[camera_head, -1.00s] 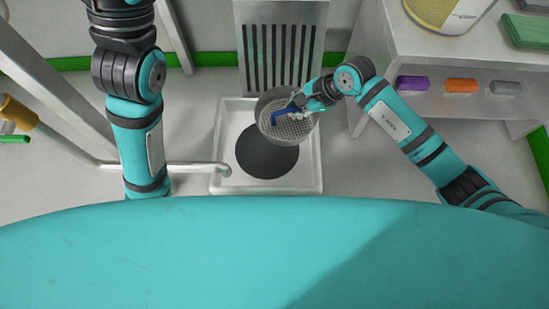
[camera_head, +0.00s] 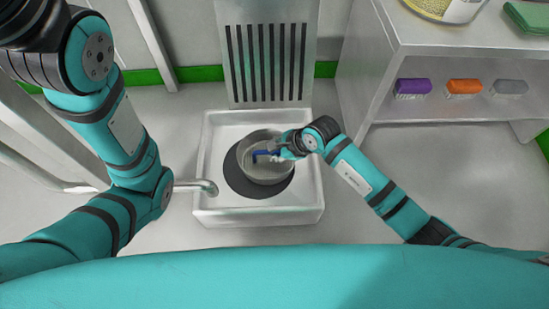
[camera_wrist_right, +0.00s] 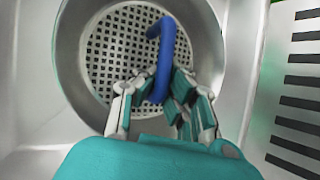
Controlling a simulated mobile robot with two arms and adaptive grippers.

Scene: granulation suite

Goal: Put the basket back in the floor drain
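The basket (camera_head: 268,172) is a round grey metal cup with a perforated bottom and a blue handle (camera_head: 264,153). It is over the dark round floor drain (camera_head: 236,185), a little up and right of its middle; how far it is down in the drain I cannot tell. My right gripper (camera_head: 279,152) is at the blue handle. In the right wrist view its fingers (camera_wrist_right: 158,100) are on both sides of the handle (camera_wrist_right: 163,60), over the basket's mesh (camera_wrist_right: 118,50). My left arm is at the left, its gripper out of view.
A pale square basin (camera_head: 305,205) surrounds the drain, with a slotted panel (camera_head: 266,60) behind it. A pipe end (camera_head: 205,187) reaches over the basin's left edge. At the right stands a cabinet (camera_head: 420,50) with purple, orange and grey items on its shelf.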

